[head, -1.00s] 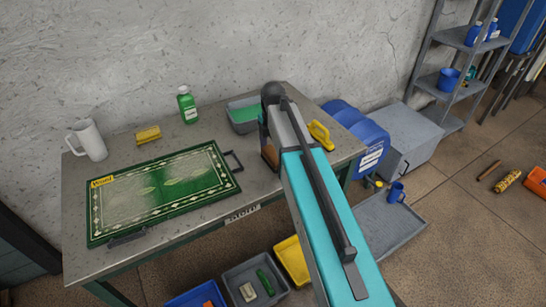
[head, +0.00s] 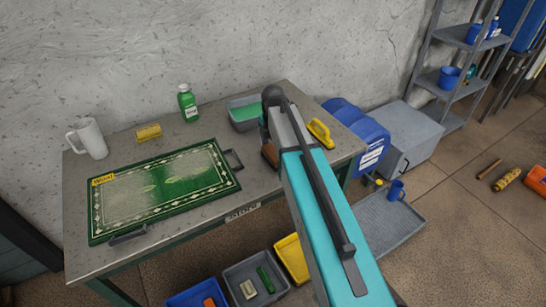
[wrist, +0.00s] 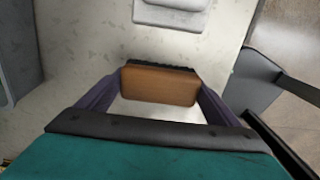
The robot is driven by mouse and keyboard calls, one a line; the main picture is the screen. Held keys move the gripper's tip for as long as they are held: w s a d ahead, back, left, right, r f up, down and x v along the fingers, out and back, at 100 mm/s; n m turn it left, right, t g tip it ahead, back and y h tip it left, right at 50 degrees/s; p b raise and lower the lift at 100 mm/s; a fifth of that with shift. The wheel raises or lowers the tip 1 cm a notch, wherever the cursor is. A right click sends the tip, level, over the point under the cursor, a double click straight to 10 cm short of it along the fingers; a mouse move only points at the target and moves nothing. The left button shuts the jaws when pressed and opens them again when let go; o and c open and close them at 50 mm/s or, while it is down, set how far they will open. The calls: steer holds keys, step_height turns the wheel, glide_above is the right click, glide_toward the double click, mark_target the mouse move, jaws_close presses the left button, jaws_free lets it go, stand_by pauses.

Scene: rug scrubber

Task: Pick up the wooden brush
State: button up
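The wooden brush shows in the wrist view (wrist: 160,86) as a brown block with dark bristles along its far side. It lies between the two fingers of my gripper (wrist: 160,90), one finger at each end. I see no clear gap at either end, but cannot tell whether the fingers press on it. In the head view a small part of the brush (head: 270,155) shows low beside my arm, over the grey table (head: 215,205). My arm hides the rest of the brush and the fingertips there.
A green rug (head: 165,190) covers the table's left part. Behind it are a white mug (head: 91,138), a yellow sponge (head: 149,132) and a green bottle (head: 187,103). A grey tub (head: 243,114) and a yellow-handled brush (head: 321,133) flank my arm. Bins (head: 256,275) stand below.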

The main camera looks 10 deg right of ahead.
mark_target(273, 151)
steer(key=shift+c, duration=0.6)
steer(key=shift+r, duration=0.1)
steer(key=shift+r+b, duration=0.75)
steer(key=shift+r, duration=0.8)
steer(key=s+d+r+b, duration=0.1)
steer(key=s+d+b, duration=0.2)
steer(key=s+d, duration=0.4)
steer(key=s, duration=0.7)
steer(key=shift+s+r+b, duration=0.2)
steer(key=shift+r+b, duration=0.1)
steer(key=shift+r, duration=0.05)
steer(key=o, duration=0.5)
steer(key=shift+c, duration=0.2)
steer(key=c, duration=0.6)
steer(key=shift+o, duration=0.2)
